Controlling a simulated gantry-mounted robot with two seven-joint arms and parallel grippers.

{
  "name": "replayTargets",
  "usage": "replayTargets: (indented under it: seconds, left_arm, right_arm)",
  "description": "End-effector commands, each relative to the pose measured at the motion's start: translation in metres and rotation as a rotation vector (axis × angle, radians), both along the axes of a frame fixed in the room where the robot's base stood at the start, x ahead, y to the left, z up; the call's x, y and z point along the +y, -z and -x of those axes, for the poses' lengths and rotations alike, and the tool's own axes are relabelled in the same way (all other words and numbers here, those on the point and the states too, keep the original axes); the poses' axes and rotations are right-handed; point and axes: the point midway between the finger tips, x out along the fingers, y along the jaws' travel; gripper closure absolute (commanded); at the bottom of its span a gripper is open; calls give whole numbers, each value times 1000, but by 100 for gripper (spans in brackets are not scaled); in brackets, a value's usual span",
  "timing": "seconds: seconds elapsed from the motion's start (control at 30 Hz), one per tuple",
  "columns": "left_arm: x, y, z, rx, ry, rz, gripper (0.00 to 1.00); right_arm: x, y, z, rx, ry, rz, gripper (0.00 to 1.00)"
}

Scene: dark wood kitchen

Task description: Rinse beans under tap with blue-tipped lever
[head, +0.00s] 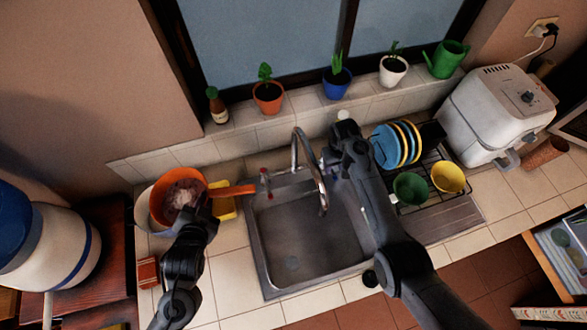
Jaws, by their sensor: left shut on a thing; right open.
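An orange strainer (160,206) with pale and dark reddish contents, which look like beans, is at the left of the counter. It is over a white bowl (143,216), and its orange handle (234,190) points right toward the sink. My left gripper (207,198) is shut on the strainer near where the handle meets the rim. The metal tap (298,150) arches over the sink (300,235). A red-tipped lever (265,178) stands left of the tap. My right gripper (344,128) is open there, near the back wall.
A dish rack with blue and yellow plates (390,147), a green cup (410,188) and a yellow cup (447,177) stands right of the sink. A yellow item (224,206) lies beside the strainer. Potted plants (268,95) line the sill. A white appliance (495,115) stands at right.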

Motion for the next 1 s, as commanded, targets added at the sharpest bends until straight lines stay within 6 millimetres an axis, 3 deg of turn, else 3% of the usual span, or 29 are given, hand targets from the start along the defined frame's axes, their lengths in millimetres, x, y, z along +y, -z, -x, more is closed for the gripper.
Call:
replayTargets:
  seconds: [0.03,0.2,0.6,0.9,1.0]
  left_arm:
    - [0,10,-1,-4,0,0,100]
    - [0,21,0,-4,0,0,100]
    - [0,24,0,-4,0,0,100]
    - [0,24,-1,-4,0,0,100]
    - [0,24,-1,-4,0,0,100]
  right_arm:
    - [0,11,0,0,0,0,60]
    - [0,21,0,-1,0,0,60]
    - [0,23,0,-1,0,0,60]
    - [0,23,0,-1,0,0,100]
    - [0,23,0,-1,0,0,100]
